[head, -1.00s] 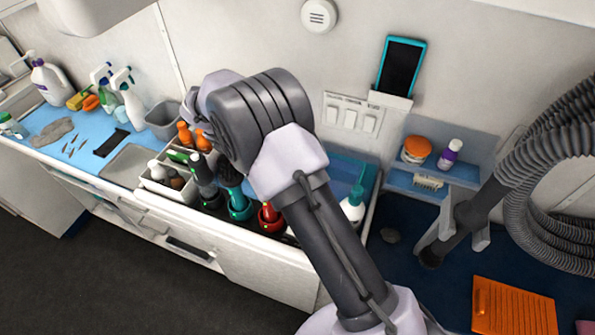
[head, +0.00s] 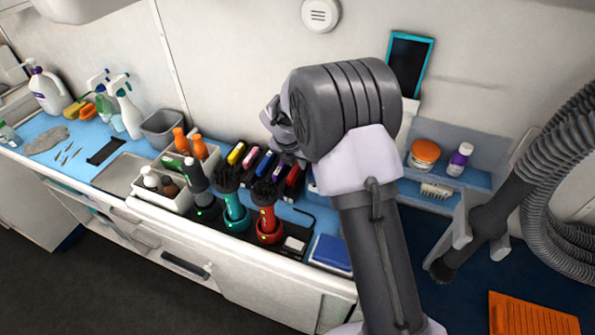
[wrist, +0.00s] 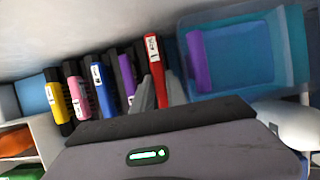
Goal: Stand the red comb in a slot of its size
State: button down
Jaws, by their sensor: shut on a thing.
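The red comb (wrist: 154,62) is between the two fingers of my gripper (wrist: 160,92) in the wrist view, upright with a slight tilt and a white label near its top. It stands at the right end of a row of yellow (wrist: 55,97), pink (wrist: 77,97) and blue (wrist: 105,92) pieces with black backs. In the head view the red comb (head: 293,176) shows partly below my gripper, whose fingertips are mostly hidden by my wrist. I cannot tell whether its lower end is inside a slot.
A teal bin (wrist: 240,95) with a purple piece inside is close to the right in the wrist view. In the head view, clippers (head: 267,215) stand in front of the row, and a white caddy (head: 178,203) with bottles is to the left.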

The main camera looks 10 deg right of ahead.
notch_tip(320, 180, down, 3)
jog(key=shift+r+b, duration=0.2)
jog(key=shift+b, duration=0.2)
jog(key=shift+r, duration=0.15)
jog(key=c, duration=1.6)
grip_release()
